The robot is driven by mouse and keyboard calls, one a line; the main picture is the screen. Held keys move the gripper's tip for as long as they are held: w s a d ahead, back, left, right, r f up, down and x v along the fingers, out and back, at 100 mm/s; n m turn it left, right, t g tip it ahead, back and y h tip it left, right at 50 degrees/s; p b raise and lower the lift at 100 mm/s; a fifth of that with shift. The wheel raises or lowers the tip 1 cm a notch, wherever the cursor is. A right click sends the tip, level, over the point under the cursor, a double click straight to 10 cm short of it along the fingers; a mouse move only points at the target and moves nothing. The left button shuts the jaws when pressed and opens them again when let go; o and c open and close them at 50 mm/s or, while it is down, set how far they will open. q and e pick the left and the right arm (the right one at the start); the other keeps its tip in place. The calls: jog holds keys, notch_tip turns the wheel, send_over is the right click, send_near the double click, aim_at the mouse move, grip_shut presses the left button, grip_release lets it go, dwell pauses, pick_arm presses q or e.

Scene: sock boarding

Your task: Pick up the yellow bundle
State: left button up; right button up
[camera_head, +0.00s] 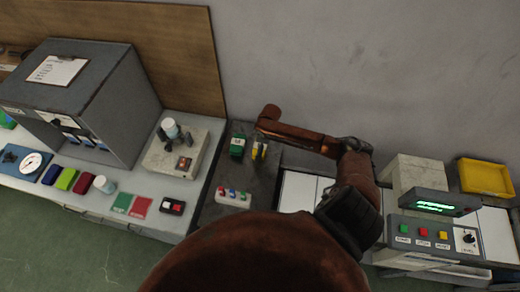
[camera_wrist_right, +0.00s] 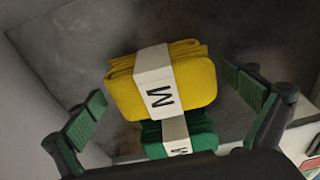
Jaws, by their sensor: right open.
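The yellow bundle (camera_wrist_right: 195,82) is a folded knit piece with a white band marked with a dark letter. In the right wrist view it lies between the two green-padded fingers of my right gripper (camera_wrist_right: 163,88), with a gap on each side. The gripper is open and holds nothing. A green bundle (camera_wrist_right: 200,133) with a similar band is just below the yellow one in that view, partly hidden by the gripper body. In the head view the yellow bundle (camera_head: 263,151) is small on the dark surface, beside the green bundle (camera_head: 237,147). My left gripper is not in view.
A pale block with coloured pegs (camera_head: 233,196) stands in front of the bundles. A control box (camera_head: 430,233) with coloured buttons and a yellow tray (camera_head: 485,178) are to the right. A wall is behind.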

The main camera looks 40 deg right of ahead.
jog(key=shift+f, duration=0.4)
jog(key=shift+c, duration=0.3)
jog(key=c, duration=1.2)
jog(key=shift+r, duration=0.15)
